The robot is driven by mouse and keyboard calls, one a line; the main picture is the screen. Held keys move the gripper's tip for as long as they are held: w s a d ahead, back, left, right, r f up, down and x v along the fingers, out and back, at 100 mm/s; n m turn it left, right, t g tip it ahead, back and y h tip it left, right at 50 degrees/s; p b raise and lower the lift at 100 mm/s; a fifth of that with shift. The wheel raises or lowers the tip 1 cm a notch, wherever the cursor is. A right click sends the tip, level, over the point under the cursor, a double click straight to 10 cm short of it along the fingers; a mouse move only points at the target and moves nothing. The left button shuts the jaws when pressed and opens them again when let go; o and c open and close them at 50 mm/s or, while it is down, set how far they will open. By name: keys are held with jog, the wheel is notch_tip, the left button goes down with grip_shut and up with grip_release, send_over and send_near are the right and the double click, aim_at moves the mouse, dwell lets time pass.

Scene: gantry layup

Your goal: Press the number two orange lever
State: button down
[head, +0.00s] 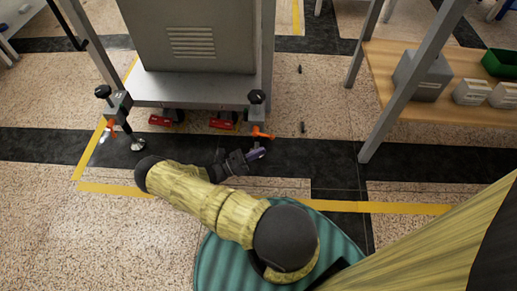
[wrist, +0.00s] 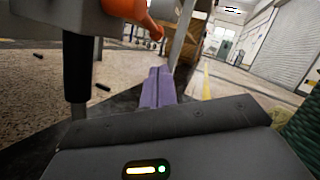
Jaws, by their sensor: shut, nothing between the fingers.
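An orange lever (head: 262,133) sticks out at the front right foot of a grey cabinet stand. Another orange lever (head: 112,129) is at the front left foot. No number is readable on either lever. My gripper (head: 257,152) is low over the dark floor strip, just in front of the right lever. Its purple fingers are closed together and empty. In the wrist view the right lever (wrist: 140,17) hangs at the top, above and slightly left of the closed fingers (wrist: 158,88). A gap shows between the lever tip and the fingers.
The grey cabinet (head: 190,38) stands on a framed base with red caster parts (head: 222,121) beneath. A black-knobbed post (head: 257,97) rises by the right lever. A wooden bench (head: 455,75) with bins stands at right. Small dark pieces (head: 303,127) lie on the floor.

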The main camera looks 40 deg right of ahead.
jog(key=f+p+v, duration=0.1)
jog(key=p+v, duration=0.2)
jog(key=v, duration=0.7)
jog(key=shift+s, duration=0.2)
jog(key=shift+d, duration=0.15)
jog(key=s+a+r+m+t+y+p, duration=0.35)
jog(key=r+m+y+p, duration=0.35)
jog(key=r, duration=1.1)
jog(key=s+a+r+m+t+y+p, duration=0.2)
jog(key=a+r+m+y+p, duration=0.35)
jog(key=r, duration=1.25)
jog(key=s+a+r+m+t+y+p, duration=0.25)
jog(key=r+m+y+p, duration=0.55)
jog(key=r, duration=1.1)
notch_tip(320, 180, up, 38)
jog(key=p, duration=3.7)
jog(key=shift+d+p, duration=0.3)
